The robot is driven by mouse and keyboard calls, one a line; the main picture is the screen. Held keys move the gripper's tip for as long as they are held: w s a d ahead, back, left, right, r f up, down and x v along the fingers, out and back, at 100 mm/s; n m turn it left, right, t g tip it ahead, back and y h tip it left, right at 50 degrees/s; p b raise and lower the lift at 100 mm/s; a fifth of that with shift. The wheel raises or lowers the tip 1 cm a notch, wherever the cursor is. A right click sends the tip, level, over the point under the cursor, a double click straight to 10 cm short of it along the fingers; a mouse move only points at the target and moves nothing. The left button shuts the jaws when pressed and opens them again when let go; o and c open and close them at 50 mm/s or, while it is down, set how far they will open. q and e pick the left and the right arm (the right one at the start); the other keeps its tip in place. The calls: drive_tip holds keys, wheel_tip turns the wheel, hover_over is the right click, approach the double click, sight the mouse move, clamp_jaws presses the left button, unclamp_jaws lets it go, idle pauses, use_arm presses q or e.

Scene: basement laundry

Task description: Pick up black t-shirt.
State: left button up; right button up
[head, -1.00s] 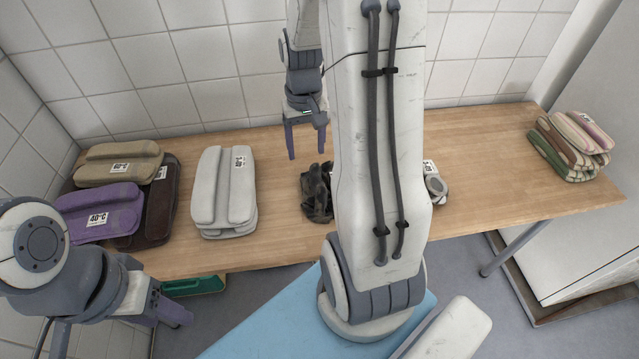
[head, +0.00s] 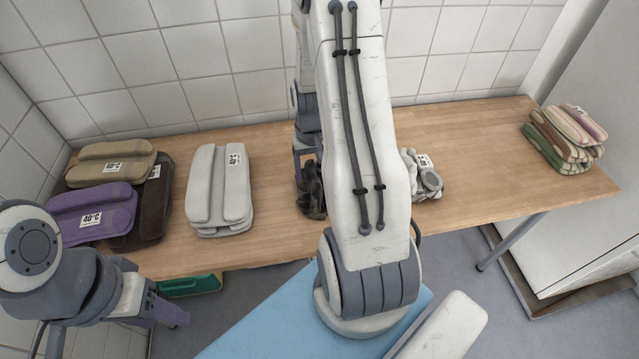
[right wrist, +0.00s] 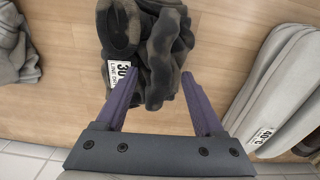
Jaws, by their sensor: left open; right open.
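The black t-shirt appears to be the crumpled dark, mottled garment (head: 309,198) on the wooden table, partly hidden behind my right arm in the head view. In the right wrist view the dark garment (right wrist: 165,52) shows a white care label reading 30°C. My right gripper (right wrist: 158,88) is open and empty, with its purple fingers on either side of the garment's near part. Whether they touch it I cannot tell. In the head view my right gripper is mostly hidden by the arm. My left gripper (head: 176,316) is open at the lower left, away from the garment.
A grey folded stack (head: 219,190) lies left of the dark garment, and a light crumpled garment (head: 424,178) lies right of it. Purple (head: 92,212), tan (head: 112,168) and dark brown folded pieces sit at the far left. A striped stack (head: 563,138) is at the right end.

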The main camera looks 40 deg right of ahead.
drive_tip(key=shift+f, duration=0.3)
idle(0.5)
clamp_jaws()
